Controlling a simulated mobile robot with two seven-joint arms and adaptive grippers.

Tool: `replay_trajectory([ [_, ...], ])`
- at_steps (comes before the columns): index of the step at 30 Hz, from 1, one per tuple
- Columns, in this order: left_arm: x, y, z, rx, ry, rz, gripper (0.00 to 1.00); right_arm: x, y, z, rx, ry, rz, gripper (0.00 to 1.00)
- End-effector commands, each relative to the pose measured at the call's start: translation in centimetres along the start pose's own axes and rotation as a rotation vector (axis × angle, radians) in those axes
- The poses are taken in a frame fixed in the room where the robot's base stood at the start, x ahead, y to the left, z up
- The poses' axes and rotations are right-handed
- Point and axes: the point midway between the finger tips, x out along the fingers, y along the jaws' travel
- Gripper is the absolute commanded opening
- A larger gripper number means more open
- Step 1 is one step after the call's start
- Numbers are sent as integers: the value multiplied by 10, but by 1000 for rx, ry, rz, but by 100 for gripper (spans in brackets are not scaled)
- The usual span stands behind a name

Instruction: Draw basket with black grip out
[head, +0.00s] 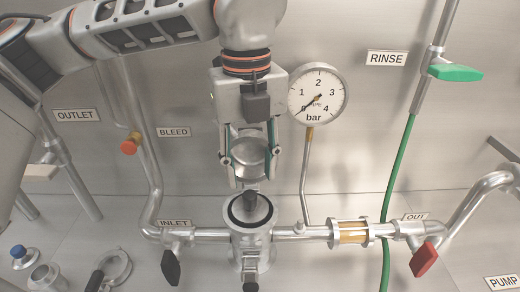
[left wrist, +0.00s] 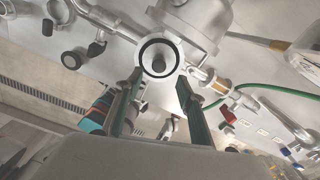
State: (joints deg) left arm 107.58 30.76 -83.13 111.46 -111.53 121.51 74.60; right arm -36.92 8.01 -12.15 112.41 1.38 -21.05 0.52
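An upright metal strainer housing (head: 252,240) stands in the pipe line, with its top open and a dark ring around the mouth. A dark grip (head: 250,199), which I take for the basket's black grip, stands up in the middle of the mouth. The basket itself is hidden inside the housing. The left wrist view shows the round mouth with the grip (left wrist: 158,64) inside it. My left gripper (head: 252,181) points down just above the housing. Its fingers are spread and apart from the grip, with nothing held. My right gripper is in neither view.
A round metal part (head: 250,155) shows between my left fingers, partly hidden. A pressure gauge (head: 318,94) stands close right. Black (head: 171,267) and red (head: 424,260) valve handles flank the housing. A sight glass (head: 351,233) sits right. Loose fittings (head: 46,277) lie lower left.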

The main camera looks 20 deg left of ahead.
Motion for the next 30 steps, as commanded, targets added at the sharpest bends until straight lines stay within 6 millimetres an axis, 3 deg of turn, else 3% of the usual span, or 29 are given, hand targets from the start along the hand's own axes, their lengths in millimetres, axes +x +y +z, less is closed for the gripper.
replay_trajectory([
  [5,6,3,4,-20,-17,9,39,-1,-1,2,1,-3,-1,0],
  [18,65,3,4,-17,-13,7,39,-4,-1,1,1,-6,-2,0],
  [30,76,3,4,-16,-15,6,39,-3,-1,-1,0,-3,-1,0],
])
